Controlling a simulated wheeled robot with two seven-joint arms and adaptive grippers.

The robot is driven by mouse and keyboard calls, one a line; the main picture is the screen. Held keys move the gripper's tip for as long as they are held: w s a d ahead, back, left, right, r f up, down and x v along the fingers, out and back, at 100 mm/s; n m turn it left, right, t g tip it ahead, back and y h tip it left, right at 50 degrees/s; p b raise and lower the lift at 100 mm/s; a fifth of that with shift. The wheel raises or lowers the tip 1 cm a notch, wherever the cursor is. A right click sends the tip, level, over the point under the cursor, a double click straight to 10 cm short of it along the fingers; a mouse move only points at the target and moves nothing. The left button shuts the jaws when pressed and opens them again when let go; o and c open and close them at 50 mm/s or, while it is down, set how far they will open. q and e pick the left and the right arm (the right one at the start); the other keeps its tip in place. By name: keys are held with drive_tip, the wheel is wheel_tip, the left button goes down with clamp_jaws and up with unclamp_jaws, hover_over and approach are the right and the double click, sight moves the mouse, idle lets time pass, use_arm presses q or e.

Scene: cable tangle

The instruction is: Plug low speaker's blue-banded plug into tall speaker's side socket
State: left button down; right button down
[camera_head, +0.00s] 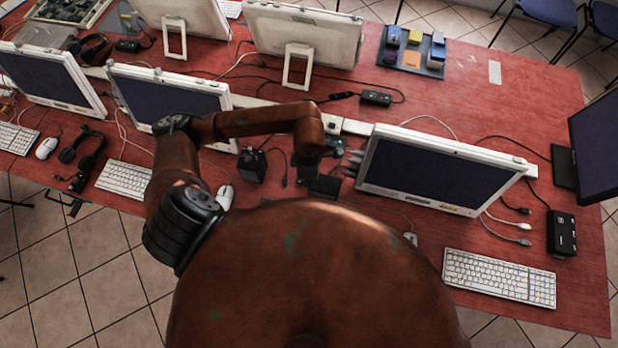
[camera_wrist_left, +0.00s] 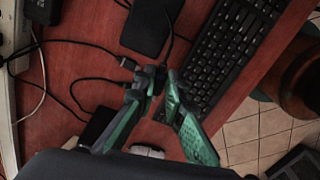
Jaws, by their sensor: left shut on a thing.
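My left gripper (camera_wrist_left: 158,84) has its green fingers close together on a small dark plug (camera_wrist_left: 157,77) in the left wrist view; the fingers hide much of it, and I cannot make out its band clearly. In the head view the left gripper (camera_head: 336,146) points down by the middle of the table, partly hidden by my arm. A black box, likely one speaker (camera_head: 252,165), stands left of it. Another dark block (camera_head: 325,187) is just below it. I cannot tell which is low or tall, and no socket shows. My right gripper is not in view.
A white monitor (camera_head: 440,170) stands close right of the gripper. Black cables (camera_wrist_left: 85,80) cross the red table in the wrist view. A black keyboard (camera_wrist_left: 232,45) lies right of the fingers, and a pale mouse (camera_wrist_left: 147,152) below them. A black hub (camera_head: 561,233) lies far right.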

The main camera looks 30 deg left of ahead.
use_arm(q)
drive_tip(key=a+f+m+p, duration=0.1)
drive_tip(key=a+f, duration=0.3)
drive_tip(key=a, duration=1)
drive_tip(key=shift+w+f+m+p, duration=0.2)
drive_tip(key=shift+w+m+p, duration=0.15)
drive_tip(key=shift+p, duration=0.4)
drive_tip(key=shift+b, duration=0.45)
drive_tip(key=shift+s+a+b, duration=0.2)
drive_tip(key=shift+s+a, duration=0.05)
drive_tip(key=shift+a, duration=0.6)
drive_tip(key=shift+s+a+b, duration=0.15)
drive_tip(key=shift+s+a, duration=0.1)
drive_tip(key=shift+a, duration=0.6)
idle(0.8)
drive_tip(key=c, duration=2.1)
unclamp_jaws()
drive_tip(key=shift+o, duration=1)
drive_tip(key=shift+d, duration=0.1)
